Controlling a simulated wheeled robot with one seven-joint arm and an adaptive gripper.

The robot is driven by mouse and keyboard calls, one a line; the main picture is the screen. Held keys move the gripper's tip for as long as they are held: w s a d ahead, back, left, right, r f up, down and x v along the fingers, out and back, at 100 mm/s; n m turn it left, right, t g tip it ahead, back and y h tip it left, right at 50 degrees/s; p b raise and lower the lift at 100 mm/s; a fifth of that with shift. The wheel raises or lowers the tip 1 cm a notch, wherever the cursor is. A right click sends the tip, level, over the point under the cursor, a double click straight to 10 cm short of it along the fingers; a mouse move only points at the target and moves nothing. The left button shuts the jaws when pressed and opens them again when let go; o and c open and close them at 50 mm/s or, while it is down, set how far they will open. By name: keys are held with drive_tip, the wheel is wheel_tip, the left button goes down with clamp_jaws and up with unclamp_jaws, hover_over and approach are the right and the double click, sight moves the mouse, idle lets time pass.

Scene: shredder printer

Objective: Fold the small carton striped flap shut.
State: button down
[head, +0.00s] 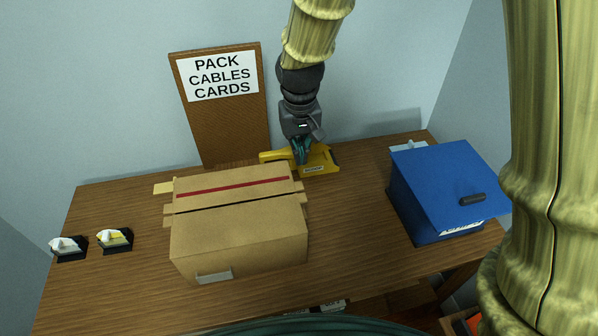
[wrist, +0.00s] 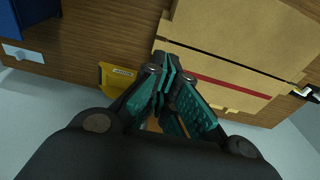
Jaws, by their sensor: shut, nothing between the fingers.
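The cardboard carton (head: 240,246) stands mid-table in the head view. Its flap with the red stripe (head: 232,188) is on the far side, with a dark gap between it and the nearer top panel. I cannot tell its exact angle. In the wrist view the red-striped flap (wrist: 225,72) is at the upper right. My gripper (head: 301,158) is shut and empty, pointing down just beyond the carton's far right corner. In the wrist view its teal fingertips (wrist: 164,68) are together beside the flap's edge; I cannot tell whether they touch it.
A yellow tool (head: 320,162) lies by my gripper, behind the carton. A blue box (head: 445,185) with a black handle stands right. Two small black-based items (head: 68,250) (head: 115,241) sit left. A sign board (head: 222,115) stands at the back. The table's front left is clear.

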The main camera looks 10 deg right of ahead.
drive_tip(key=w+g, duration=0.1)
drive_tip(key=w, duration=0.4)
wheel_tip(320, 180, down, 13)
drive_tip(key=p, duration=0.3)
drive_tip(key=shift+s+d, duration=0.4)
idle(0.3)
drive_tip(key=shift+s+f, duration=0.1)
drive_tip(key=shift+f, duration=0.25)
drive_tip(key=shift+r, duration=0.15)
wheel_tip(320, 180, up, 15)
drive_tip(key=p, duration=0.1)
drive_tip(key=shift+r, duration=0.15)
idle(1.3)
